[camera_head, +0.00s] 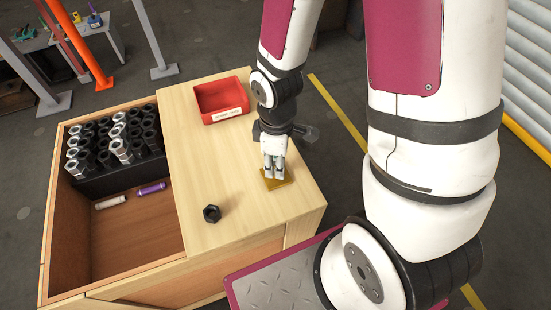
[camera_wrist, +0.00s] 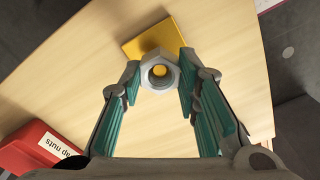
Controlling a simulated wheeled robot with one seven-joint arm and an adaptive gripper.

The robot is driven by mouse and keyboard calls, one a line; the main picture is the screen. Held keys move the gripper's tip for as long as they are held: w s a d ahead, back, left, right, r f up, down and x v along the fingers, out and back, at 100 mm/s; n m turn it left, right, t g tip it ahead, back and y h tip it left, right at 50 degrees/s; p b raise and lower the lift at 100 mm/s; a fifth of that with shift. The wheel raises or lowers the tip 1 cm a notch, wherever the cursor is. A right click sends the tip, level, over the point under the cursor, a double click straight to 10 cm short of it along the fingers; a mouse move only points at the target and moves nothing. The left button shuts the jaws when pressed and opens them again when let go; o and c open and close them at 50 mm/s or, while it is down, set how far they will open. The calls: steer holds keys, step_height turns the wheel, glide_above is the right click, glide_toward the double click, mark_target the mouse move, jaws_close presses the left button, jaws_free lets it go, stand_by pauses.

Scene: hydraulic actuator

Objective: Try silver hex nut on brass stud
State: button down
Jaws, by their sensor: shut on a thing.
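The silver hex nut (camera_wrist: 147,81) is between my fingertips in the wrist view, its hole facing the camera. My gripper (camera_head: 272,172) is shut on it and points down over the brass base plate (camera_head: 279,184) near the right side of the bench top. The plate also shows in the wrist view (camera_wrist: 135,45), beyond the nut. The round brass stud end (camera_wrist: 160,71) shows inside the nut's hole. I cannot tell whether the nut is around the stud or just above it. In the head view the fingers hide the nut and stud.
A dark hex nut (camera_head: 211,213) lies on the bench top left of my gripper. A red bin (camera_head: 209,112) with a "nuts" label stands at the back. The open compartment (camera_head: 140,240) at left holds a rack of dark and silver pieces, a white cylinder (camera_head: 110,202) and a purple cylinder (camera_head: 151,188).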

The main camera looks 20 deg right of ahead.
steer(key=shift+f+b, duration=0.75)
steer(key=shift+f, duration=0.35)
steer(key=c, duration=1.1)
jaws_free()
step_height(320, 180, up, 12)
steer(key=s+d+r+m+t+p, duration=0.1)
steer(key=s+r+m, duration=0.3)
steer(key=r, duration=0.3)
steer(key=s+d+r+m+t+p, duration=0.1)
steer(key=s+r+m+p, duration=0.1)
steer(key=r, duration=0.5)
steer(key=s+r+m+t+p, duration=0.2)
steer(key=s+r+m, duration=0.3)
steer(key=s+r, duration=0.1)
steer(key=shift+s+d+r+m, duration=0.15)
steer(key=shift+s+d+r, duration=0.05)
steer(key=shift+r, duration=0.2)
steer(key=shift+s+d+r+m, duration=0.15)
steer(key=shift+d+r, duration=0.05)
steer(key=shift+r, duration=0.2)
